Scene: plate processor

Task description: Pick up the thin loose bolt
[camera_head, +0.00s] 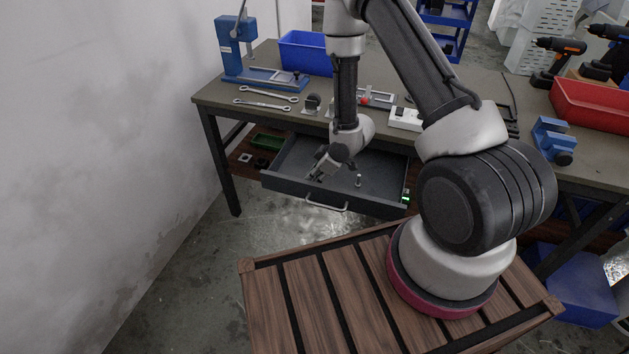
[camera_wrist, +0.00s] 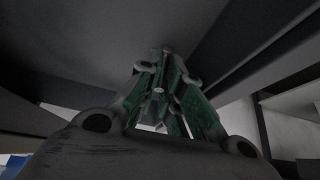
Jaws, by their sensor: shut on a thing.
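My gripper (camera_head: 318,174) reaches down into the open grey drawer (camera_head: 285,185) under the table, near the drawer's front left. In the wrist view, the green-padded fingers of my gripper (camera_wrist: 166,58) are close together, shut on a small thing. A small pale round end (camera_wrist: 158,91) shows between the fingers; it looks like the thin bolt, mostly hidden by the pads. In the head view the held bolt is too small to make out. Another small bolt (camera_head: 358,181) stands upright on the drawer floor, to the right of my gripper.
The drawer's front wall and handle (camera_head: 327,205) lie close to my gripper. The table (camera_head: 225,92) above carries a blue press (camera_head: 235,45), wrenches (camera_head: 262,105), a blue bin (camera_head: 305,53) and a red bin (camera_head: 590,105). The drawer's right part is mostly clear.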

